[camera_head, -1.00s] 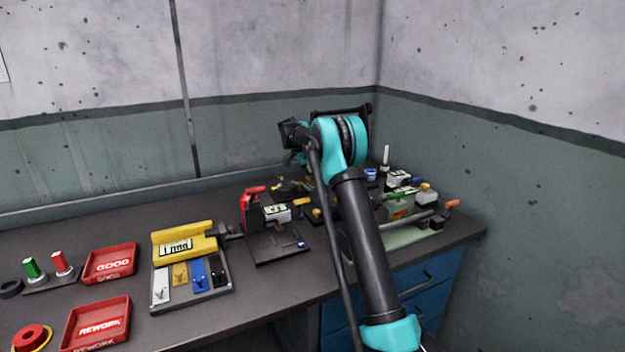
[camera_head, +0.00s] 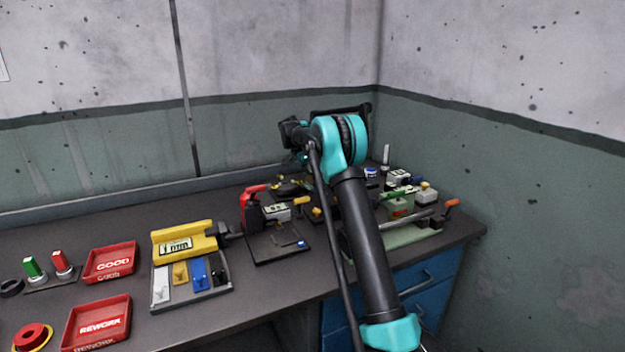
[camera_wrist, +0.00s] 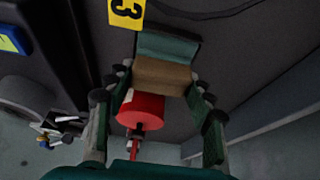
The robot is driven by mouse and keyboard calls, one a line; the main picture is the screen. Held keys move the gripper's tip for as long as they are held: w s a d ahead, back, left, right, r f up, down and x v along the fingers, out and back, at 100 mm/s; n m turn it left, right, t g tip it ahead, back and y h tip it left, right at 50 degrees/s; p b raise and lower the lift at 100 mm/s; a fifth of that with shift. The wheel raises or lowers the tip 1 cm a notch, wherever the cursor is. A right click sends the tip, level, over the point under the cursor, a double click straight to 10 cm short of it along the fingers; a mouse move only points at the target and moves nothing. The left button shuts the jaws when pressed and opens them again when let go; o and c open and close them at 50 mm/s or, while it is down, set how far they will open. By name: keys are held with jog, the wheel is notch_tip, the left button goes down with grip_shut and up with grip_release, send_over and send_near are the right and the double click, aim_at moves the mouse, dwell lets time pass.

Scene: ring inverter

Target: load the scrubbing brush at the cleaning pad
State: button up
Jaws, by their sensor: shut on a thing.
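In the wrist view my gripper (camera_wrist: 160,84) has its two fingers on either side of a block with a tan face and a teal face, which I take to be the scrubbing brush (camera_wrist: 163,75). The block sits between the fingertips. A red cylinder with a thin red rod (camera_wrist: 140,110) shows between the fingers below the tan face; I cannot tell whether it touches the block. In the head view my arm hides the gripper and the brush. I cannot single out the cleaning pad in either view.
A yellow tag marked 3 (camera_wrist: 126,13) lies beyond the block. The bench (camera_head: 130,222) carries a fixture with a red handle (camera_head: 252,205), a yellow gauge block (camera_head: 184,242), red GOOD (camera_head: 110,264) and REWORK (camera_head: 97,323) trays and a green fixture (camera_head: 400,240). Walls close the back and right.

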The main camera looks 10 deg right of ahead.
jog(key=shift+r, duration=3.45)
